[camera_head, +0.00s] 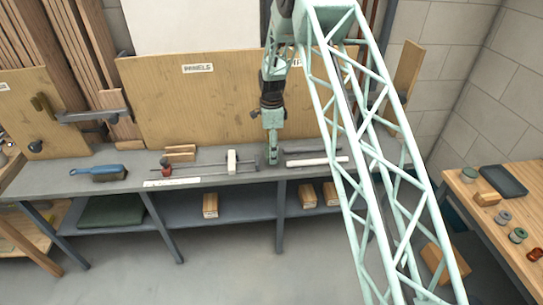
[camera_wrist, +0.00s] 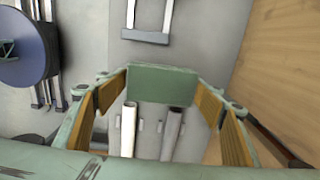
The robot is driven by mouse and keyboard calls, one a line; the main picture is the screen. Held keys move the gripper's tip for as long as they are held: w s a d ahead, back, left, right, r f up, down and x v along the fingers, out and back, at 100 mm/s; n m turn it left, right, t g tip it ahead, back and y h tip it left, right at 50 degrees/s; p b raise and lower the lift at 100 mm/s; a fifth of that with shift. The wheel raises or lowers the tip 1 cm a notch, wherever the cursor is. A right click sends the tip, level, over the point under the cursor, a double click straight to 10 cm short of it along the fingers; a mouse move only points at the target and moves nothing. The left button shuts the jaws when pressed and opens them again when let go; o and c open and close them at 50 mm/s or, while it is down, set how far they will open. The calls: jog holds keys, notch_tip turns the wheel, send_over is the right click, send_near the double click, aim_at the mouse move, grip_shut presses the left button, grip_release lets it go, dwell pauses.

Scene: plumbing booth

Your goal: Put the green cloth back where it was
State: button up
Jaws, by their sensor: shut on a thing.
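My gripper (camera_head: 272,155) hangs at the back middle of the grey workbench (camera_head: 125,187), in front of the wooden panel board. In the wrist view its padded fingers (camera_wrist: 162,88) are shut on a flat green piece, which looks like the folded green cloth (camera_wrist: 162,82). It spans the gap between the fingertips. The cloth is held above the bench, near a white pipe (camera_wrist: 128,135) and a grey pipe (camera_wrist: 172,135). In the head view the cloth cannot be told clearly from my gripper.
A blue-handled brush (camera_head: 100,173) lies at the bench's left. The lower shelf holds a dark green folded item (camera_head: 110,211) and several wooden blocks (camera_head: 210,205). A side table (camera_head: 500,230) stands at right.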

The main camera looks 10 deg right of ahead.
jog(key=shift+f, duration=1.3)
jog(key=shift+f, duration=0.15)
jog(key=o, duration=0.8)
jog(key=shift+o, duration=0.2)
jog(key=shift+r, duration=0.2)
notch_tip(320, 180, up, 11)
jog(key=shift+f+p, duration=0.1)
jog(key=shift+p, duration=0.45)
jog(key=shift+r, duration=0.6)
